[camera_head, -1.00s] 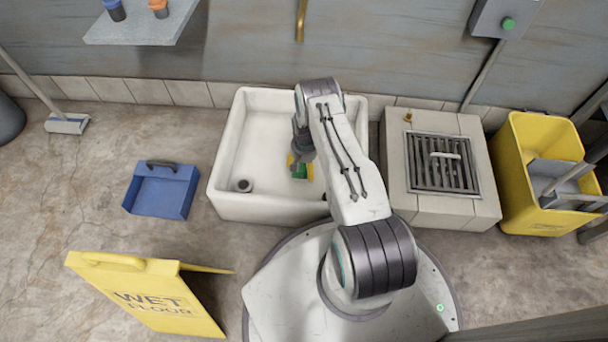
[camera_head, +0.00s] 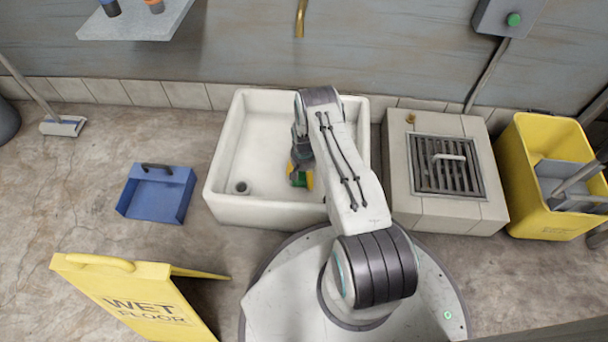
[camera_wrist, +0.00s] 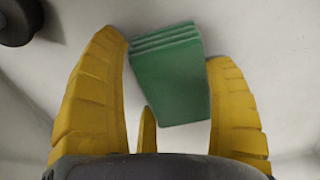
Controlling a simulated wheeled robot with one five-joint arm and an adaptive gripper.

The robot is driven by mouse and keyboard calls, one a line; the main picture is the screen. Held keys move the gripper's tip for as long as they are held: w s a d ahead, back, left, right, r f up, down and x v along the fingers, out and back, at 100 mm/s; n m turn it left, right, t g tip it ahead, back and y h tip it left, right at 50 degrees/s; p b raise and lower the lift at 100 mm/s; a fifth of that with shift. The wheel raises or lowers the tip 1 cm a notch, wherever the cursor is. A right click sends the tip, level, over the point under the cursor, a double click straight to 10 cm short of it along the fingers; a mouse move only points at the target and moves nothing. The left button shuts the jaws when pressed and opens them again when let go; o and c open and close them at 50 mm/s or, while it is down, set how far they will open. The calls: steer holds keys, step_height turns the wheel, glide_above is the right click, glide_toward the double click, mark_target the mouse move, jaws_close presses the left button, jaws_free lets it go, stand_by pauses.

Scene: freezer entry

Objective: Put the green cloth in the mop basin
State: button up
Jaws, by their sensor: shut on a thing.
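The green cloth (camera_head: 297,181) is a small folded stack. It sits between the yellow fingers of my gripper (camera_head: 301,172), inside the outline of the white mop basin (camera_head: 262,213) in the head view. In the wrist view the cloth (camera_wrist: 172,80) shows its layered edge between the fingers of my gripper (camera_wrist: 166,52), which are shut on it. The pale basin surface shows behind it. I cannot tell whether the cloth touches the basin floor. My arm hides the basin's right part.
The basin's dark drain (camera_head: 241,188) is at its front left. A grated block (camera_head: 448,213) and a yellow mop bucket (camera_head: 528,215) stand to the right. A blue dustpan (camera_head: 156,195) and a yellow wet-floor sign (camera_head: 135,295) are on the floor at left.

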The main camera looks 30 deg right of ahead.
steer(key=shift+f, duration=0.1)
steer(key=o, duration=1.1)
